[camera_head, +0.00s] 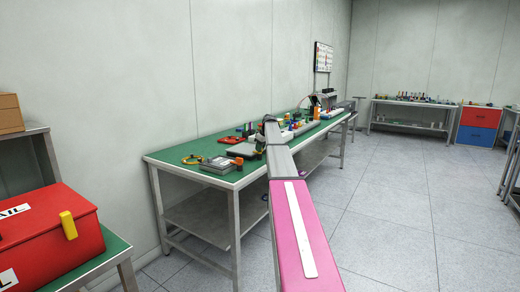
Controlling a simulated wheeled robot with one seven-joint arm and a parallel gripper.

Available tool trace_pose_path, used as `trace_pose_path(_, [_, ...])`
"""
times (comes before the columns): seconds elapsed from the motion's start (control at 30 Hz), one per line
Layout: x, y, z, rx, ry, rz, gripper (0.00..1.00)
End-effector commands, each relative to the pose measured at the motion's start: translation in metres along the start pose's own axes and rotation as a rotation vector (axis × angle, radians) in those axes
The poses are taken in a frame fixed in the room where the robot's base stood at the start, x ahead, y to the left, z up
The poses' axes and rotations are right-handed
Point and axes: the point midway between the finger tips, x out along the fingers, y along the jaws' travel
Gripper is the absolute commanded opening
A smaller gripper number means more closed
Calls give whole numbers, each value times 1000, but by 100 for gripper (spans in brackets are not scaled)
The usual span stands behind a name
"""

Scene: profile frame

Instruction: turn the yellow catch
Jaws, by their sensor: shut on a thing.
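A yellow tab (68,225) shows on the red box (45,255) at the lower left. It stands upright against the box's side near the top edge. I cannot tell whether it is the yellow catch or whether another is on the far bench, where small yellow items are too small to make out. My pink and grey arm reaches from the bottom middle toward the long bench. My gripper cannot be made out; it is hidden beyond the far end of the arm.
The long green-topped bench (165,156) stands along the wall, with a grey device (221,165), an orange-handled tool (196,159) and many small items. Another bench (412,103) and red-and-blue drawers (478,126) stand at the back. The right floor is open.

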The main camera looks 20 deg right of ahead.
Motion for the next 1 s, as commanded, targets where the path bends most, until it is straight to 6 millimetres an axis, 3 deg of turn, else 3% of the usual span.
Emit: trace_pose_path(1.0, [1, -3, -2, 833, 0, 346, 0])
